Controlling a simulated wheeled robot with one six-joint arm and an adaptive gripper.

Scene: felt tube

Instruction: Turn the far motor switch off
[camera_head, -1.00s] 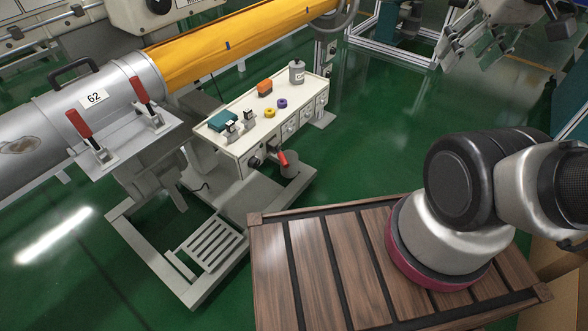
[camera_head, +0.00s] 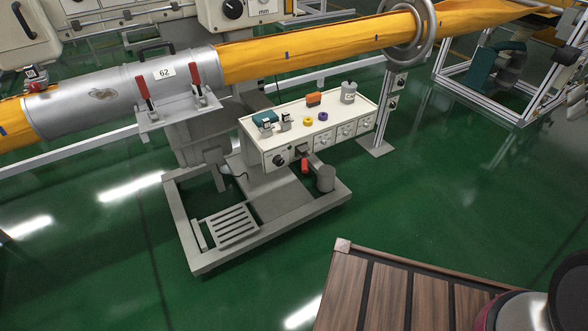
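A light-coloured machine table (camera_head: 300,133) stands left of centre. Its front face carries a larger black knob (camera_head: 279,160) and a row of small panels with dials or switches (camera_head: 346,131). A grey post (camera_head: 388,110) to its right carries small dark switch-like boxes (camera_head: 393,103). The frame does not show clearly which of these is the far motor switch, nor any switch's position. My gripper is out of view. Only part of my arm's base (camera_head: 505,312) shows at the lower right.
A grey pipe marked 62 (camera_head: 100,92) with red-handled clamps (camera_head: 144,88) joins a yellow felt tube (camera_head: 300,47). A red-handled part (camera_head: 305,165) juts below the table. My wooden deck (camera_head: 390,296) is at lower right. Green floor (camera_head: 450,190) is open to the right.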

